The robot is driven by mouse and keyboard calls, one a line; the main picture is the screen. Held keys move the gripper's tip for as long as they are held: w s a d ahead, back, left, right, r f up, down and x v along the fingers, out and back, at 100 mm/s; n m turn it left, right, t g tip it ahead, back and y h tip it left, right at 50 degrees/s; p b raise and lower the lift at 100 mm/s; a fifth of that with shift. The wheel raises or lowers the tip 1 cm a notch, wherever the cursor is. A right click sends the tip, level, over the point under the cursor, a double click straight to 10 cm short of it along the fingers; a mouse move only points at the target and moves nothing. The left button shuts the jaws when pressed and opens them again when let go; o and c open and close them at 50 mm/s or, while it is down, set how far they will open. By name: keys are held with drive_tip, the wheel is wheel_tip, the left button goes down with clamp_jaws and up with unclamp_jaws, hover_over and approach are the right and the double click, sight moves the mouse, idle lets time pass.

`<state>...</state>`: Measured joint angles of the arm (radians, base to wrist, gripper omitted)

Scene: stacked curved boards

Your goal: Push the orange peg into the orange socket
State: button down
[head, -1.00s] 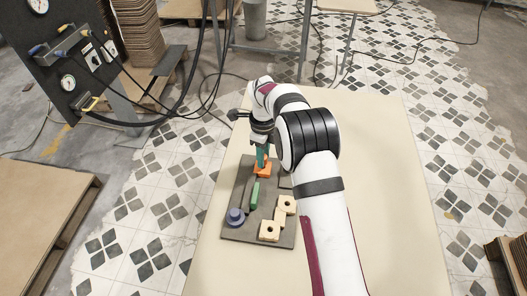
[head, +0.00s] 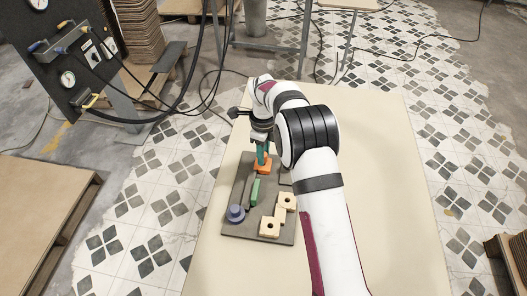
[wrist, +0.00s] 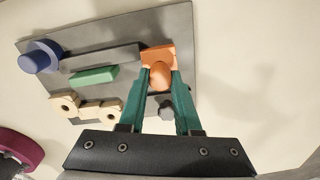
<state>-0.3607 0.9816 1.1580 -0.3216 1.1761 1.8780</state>
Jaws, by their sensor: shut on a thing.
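The orange socket (wrist: 158,52) is a block at the edge of the grey board, and it also shows in the head view (head: 264,169). The orange peg (wrist: 160,77) has a rounded end and lies between my fingertips, in front of the socket in the wrist view. My gripper (wrist: 160,84) has teal fingers and is shut on the peg. In the head view my gripper (head: 262,160) points down right over the socket. How deep the peg sits in the socket is hidden by the fingers.
The grey board (head: 235,221) lies on a beige table (head: 390,200). It carries a green block (head: 255,190), a blue round piece (head: 235,213) and pale wooden blocks with holes (head: 269,227). The table right of my arm is clear.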

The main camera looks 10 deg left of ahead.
drive_tip(key=shift+f, duration=0.85)
drive_tip(key=c, duration=0.5)
unclamp_jaws()
wheel_tip(320, 180, up, 16)
drive_tip(key=shift+f, duration=0.1)
